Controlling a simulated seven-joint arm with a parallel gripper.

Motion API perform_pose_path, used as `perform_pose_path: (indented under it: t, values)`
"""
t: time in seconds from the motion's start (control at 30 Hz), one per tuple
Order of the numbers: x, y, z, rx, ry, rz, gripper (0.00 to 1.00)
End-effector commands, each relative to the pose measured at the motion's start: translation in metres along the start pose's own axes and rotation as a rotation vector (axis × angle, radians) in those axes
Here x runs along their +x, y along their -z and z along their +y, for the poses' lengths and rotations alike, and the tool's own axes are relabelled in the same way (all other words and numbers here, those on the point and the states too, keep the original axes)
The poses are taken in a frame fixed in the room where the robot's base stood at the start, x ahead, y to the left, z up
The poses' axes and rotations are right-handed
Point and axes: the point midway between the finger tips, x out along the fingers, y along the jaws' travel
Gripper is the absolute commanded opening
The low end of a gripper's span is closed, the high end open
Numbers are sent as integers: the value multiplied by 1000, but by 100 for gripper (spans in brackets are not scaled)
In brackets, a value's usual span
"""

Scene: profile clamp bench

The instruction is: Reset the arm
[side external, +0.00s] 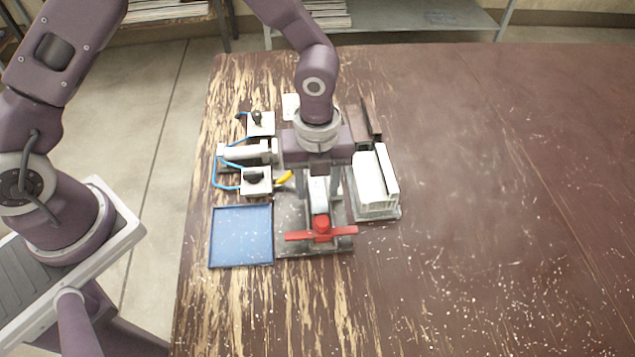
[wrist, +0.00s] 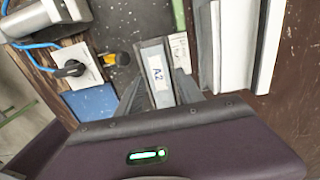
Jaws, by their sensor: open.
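My gripper (side external: 321,195) points down over a metal clamp fixture with a red handle (side external: 321,232). Its fingers are open and apart, one on each side of a light grey profile (side external: 319,190). In the wrist view this profile, with a white label reading A2 (wrist: 158,73), lies between the fingers (wrist: 160,90). I cannot tell whether either finger touches it. My gripper body hides the back of the fixture in the side view.
A blue tray (side external: 241,236) lies left of the fixture. Switch boxes (side external: 256,181) (side external: 261,124) with blue cable and a metal cylinder (side external: 245,153) stand behind it. The table's right side is clear.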

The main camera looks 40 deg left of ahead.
Motion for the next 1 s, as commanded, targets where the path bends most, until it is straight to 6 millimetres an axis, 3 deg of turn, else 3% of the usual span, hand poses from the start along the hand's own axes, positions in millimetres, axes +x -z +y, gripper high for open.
perform_pose_path:
  t: [0.07, 0.3, 0.43, 0.53, 0.67, 0.77, 0.9, 1.0]
  values:
    - [-4, 0, 2, -2, -7, 0, 52]
    - [-52, -1, 0, -2, 0, -2, 52]
    - [-70, -1, 1, -8, 1, -5, 52]
    - [-94, -10, 14, -122, 6, -52, 52]
    - [-155, -29, 61, -543, 60, -171, 52]
    - [-202, -32, 110, -969, 160, -221, 52]
    - [-246, -14, 176, -1589, 358, -151, 52]
    - [-259, 5, 209, -1945, 477, -10, 52]
